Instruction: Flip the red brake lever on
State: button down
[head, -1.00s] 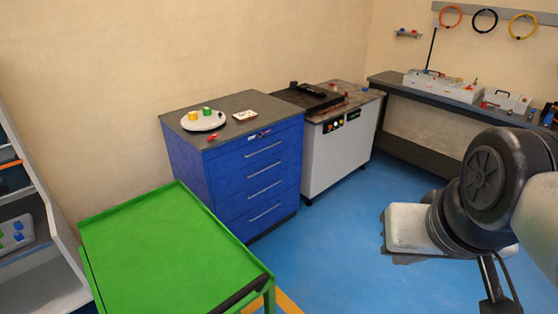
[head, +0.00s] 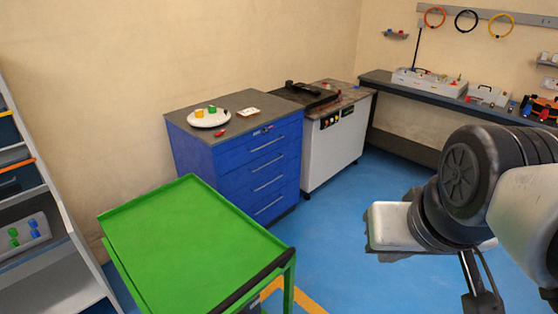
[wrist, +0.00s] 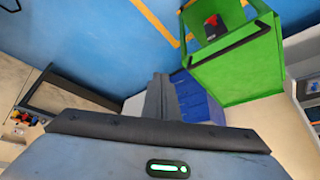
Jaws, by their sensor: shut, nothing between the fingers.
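I cannot make out a red brake lever for certain. The white bender cabinet (head: 336,148) stands at the back with a black unit (head: 307,94) on top; small red spots near it are too small to tell. A red part on a dark block (wrist: 213,27) shows under the green cart in the wrist view; I cannot tell what it is. My gripper (wrist: 160,82) is shut and empty, with its dark fingers together. In the head view my gripper hangs in free air at the right, well away from the bender, its fingers hardly visible.
A green cart (head: 195,240) stands close in front, its top empty. A blue drawer cabinet (head: 245,165) carries a white plate (head: 209,118) with blocks. A shelf (head: 60,270) is at left and a workbench (head: 420,92) at right. Blue floor (head: 335,225) is open between.

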jog(key=shift+w+f, duration=0.1)
jog(key=shift+w, duration=0.05)
jog(key=w+a+f+n+y+p, duration=0.1)
jog(key=w+a+f+n, duration=0.2)
jog(key=w+f, duration=0.55)
jog(key=w+a+f+n+p, duration=0.1)
jog(key=w+a+f+n, duration=0.15)
jog(key=w+f, duration=0.6)
jog(key=s+a+f+n+y, duration=0.1)
jog(key=s+a+f, duration=0.2)
jog(key=f, duration=0.3)
jog(key=s+a+f+n+y, duration=0.2)
jog(key=s+a+f, duration=0.2)
jog(key=a+f, duration=0.1)
jog(key=s+a+f+n+y+p, duration=0.1)
jog(key=s+a+f+y, duration=0.1)
jog(key=a+f, duration=0.3)
notch_tip(320, 180, down, 3)
jog(key=shift+s+r, duration=0.1)
jog(key=shift+s, duration=0.7)
jog(key=shift+n, duration=0.25)
